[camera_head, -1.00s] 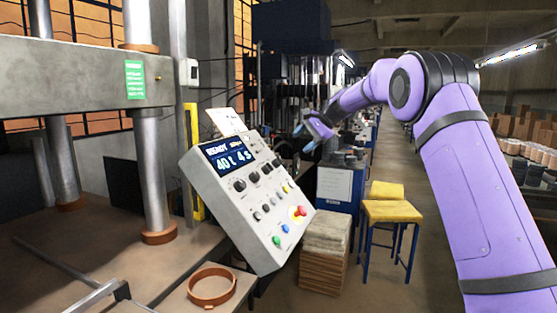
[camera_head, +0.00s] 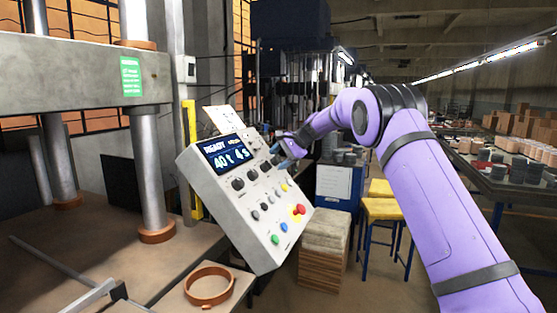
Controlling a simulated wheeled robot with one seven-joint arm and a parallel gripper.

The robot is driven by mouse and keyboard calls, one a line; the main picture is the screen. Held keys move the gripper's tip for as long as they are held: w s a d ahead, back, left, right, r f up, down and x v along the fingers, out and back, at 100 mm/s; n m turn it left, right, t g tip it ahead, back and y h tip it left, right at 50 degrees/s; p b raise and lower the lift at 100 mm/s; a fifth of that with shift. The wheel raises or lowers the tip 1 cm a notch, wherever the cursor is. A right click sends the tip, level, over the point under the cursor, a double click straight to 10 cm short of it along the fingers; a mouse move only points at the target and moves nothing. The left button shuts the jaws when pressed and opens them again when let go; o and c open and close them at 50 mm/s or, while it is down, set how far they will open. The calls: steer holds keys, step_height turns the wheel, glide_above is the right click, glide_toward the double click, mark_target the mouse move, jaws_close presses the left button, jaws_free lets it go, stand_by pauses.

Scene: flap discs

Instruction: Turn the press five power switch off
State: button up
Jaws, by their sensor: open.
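The press control box (camera_head: 235,218) is a light grey tilted panel in the middle of the view. Its lit display (camera_head: 228,156) reads READY, 40 t and 4 s. Below it are a row of black knobs (camera_head: 251,173), several small switches and coloured buttons, and a red button on yellow (camera_head: 299,209). I cannot tell which control is the power switch. My gripper (camera_head: 279,157) is open at the panel's upper right edge, close to the end of the knob row. It hides part of that edge. Whether it touches the panel cannot be told.
The press frame (camera_head: 70,73) with steel columns stands at left. A brown ring (camera_head: 208,286) lies on the bench below the panel. A stack of boards (camera_head: 324,255), yellow stools (camera_head: 381,209) and a blue cabinet (camera_head: 338,186) stand behind. A table with dark discs (camera_head: 495,172) is at right.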

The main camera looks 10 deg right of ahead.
steer(key=shift+w+a+f, duration=0.1)
steer(key=shift+a+f, duration=0.05)
steer(key=c, duration=0.9)
steer(key=n, duration=0.6)
steer(key=shift+h, duration=0.3)
steer(key=n, duration=0.5)
steer(key=shift+n, duration=0.4)
steer(key=o, duration=0.9)
